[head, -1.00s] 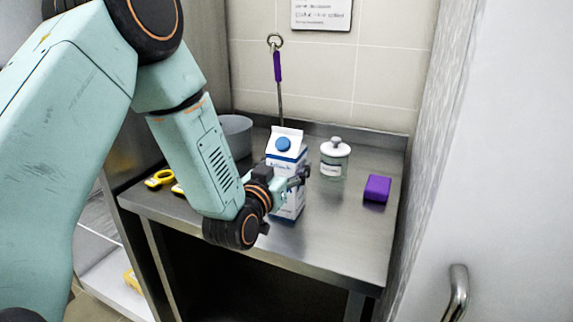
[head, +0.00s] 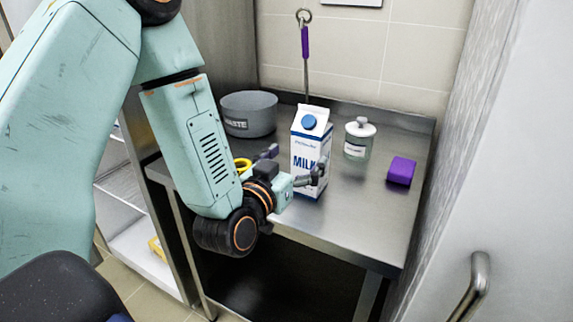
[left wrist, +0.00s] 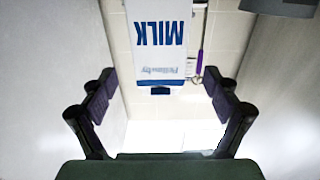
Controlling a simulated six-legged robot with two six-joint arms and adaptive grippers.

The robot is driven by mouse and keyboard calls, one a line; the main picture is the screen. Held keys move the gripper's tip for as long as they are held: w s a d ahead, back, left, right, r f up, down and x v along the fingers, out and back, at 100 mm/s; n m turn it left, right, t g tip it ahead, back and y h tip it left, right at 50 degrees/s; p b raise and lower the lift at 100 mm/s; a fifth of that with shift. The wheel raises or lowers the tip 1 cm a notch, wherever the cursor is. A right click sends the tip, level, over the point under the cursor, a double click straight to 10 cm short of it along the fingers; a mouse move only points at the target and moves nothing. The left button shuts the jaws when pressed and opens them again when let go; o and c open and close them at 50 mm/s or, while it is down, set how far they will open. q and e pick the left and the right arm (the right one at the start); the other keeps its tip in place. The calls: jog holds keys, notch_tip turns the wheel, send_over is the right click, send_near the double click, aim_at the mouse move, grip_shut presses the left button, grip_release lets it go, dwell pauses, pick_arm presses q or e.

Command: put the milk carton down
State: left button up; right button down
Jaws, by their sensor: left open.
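The white and blue milk carton (head: 309,150) with a blue cap stands upright on the steel table (head: 340,225). My left gripper (head: 296,166) is open, just in front of the carton and to its left. In the left wrist view the carton (left wrist: 160,45) appears upside down, beyond the open fingers (left wrist: 158,112) and not between their tips. The carton's lower part is out of that view. My right gripper is not in view.
A grey waste bin (head: 249,113) stands at the back left. A lidded glass jar (head: 359,138) and a purple block (head: 401,171) are right of the carton. A yellow object (head: 243,165) is partly hidden by my arm. The front right of the table is clear.

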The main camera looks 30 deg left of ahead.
pick_arm(q)
jog(key=shift+s+d+p, duration=0.15)
jog(key=shift+s+p, duration=0.4)
jog(key=shift+s, duration=1.6)
jog(key=shift+c, duration=0.2)
